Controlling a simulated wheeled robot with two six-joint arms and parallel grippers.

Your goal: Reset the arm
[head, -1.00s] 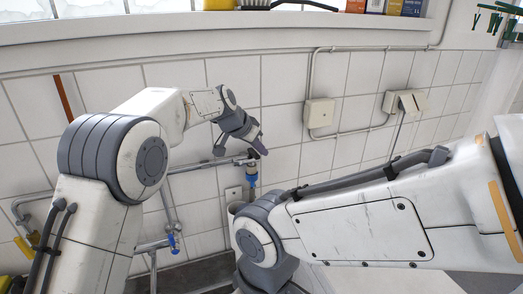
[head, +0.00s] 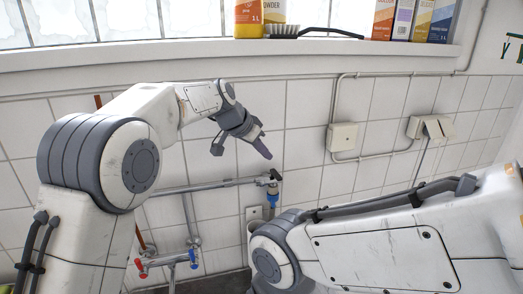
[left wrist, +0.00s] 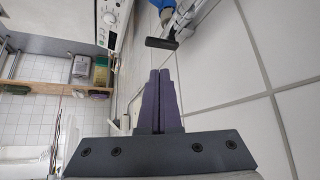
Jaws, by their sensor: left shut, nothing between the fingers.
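My left arm comes in from the left in the head view, and its gripper (head: 262,146) hangs in front of the tiled wall, above the water pipe. In the left wrist view the two purple fingers of this gripper (left wrist: 160,75) lie together, shut, with nothing between them. My right arm crosses the lower right of the head view. Its gripper is out of the picture.
Pipes with a blue-handled tap (head: 272,198) and red and blue valves (head: 193,258) run along the wall. Socket boxes (head: 342,137) sit to the right. The ledge holds a brush (head: 284,31) and boxes (head: 383,20). The left wrist view shows a white appliance (left wrist: 113,22).

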